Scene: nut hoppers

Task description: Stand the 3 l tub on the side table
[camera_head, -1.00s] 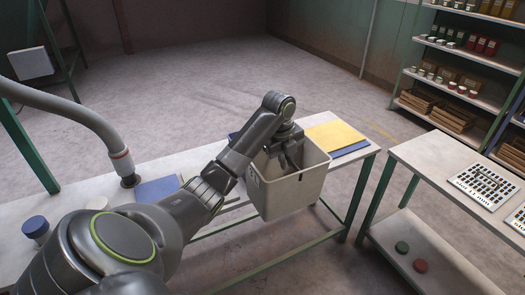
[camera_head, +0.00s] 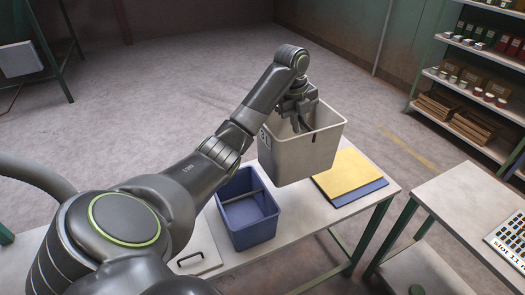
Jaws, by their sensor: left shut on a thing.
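The pale grey tub (camera_head: 300,160), with a partly hidden dark marking that looks like "3 L", is upright and open at the top. My left gripper (camera_head: 303,120) reaches over it and is shut on its wall at the rim. The tub appears held above the long pale table (camera_head: 290,262); its base is hard to judge against the table edge. A second pale table (camera_head: 455,205) with green legs stands at the right, and the frames do not show which one is called the side table. My right gripper is out of view.
A blue tub (camera_head: 248,232) with a divider stands on the long table. A yellow sheet (camera_head: 347,174) on a blue one lies to its right. A lidded panel with a handle (camera_head: 192,258) is at the left. A white perforated tray (camera_head: 510,240) sits on the right table, whose left part is clear.

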